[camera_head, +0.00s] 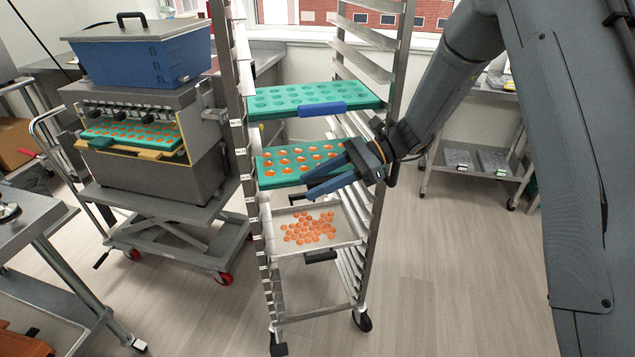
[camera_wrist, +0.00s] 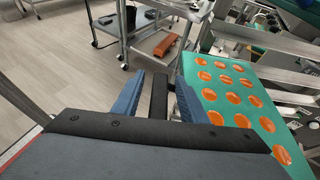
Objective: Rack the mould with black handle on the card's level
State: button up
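The teal mould with orange-filled cavities (camera_head: 262,166) sits in the middle of the tall rack, below another teal mould. It also shows at the right of the wrist view (camera_wrist: 222,93). A black bar (camera_wrist: 158,97), apparently its handle, lies between the fingers of my gripper (camera_wrist: 158,103), with a visible gap on the left finger's side. In the head view my gripper (camera_head: 325,178) is at the mould's front right edge with its blue fingers apart, and the handle is hidden there. Small white labels (camera_head: 239,152) run down the rack's left post; I cannot tell which is the card.
An empty-looking teal mould with a blue handle (camera_head: 321,108) is above. A metal tray (camera_head: 345,235) of loose orange gummies with a black handle is below. The depositor (camera_head: 150,178) with another filled mould stands left. Floor right of the rack is clear.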

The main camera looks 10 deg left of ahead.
jog(key=shift+w+a, duration=0.1)
jog(key=shift+w, duration=0.1)
jog(key=b+v, duration=0.1)
jog(key=v, duration=0.2)
jog(key=b+v, duration=0.1)
jog(key=v, duration=0.3)
jog(key=shift+w+d+f, duration=0.15)
jog(key=shift+w+d, duration=0.05)
jog(key=shift+d+r, duration=0.25)
jog(key=shift+s, duration=0.15)
jog(key=shift+c, duration=0.3)
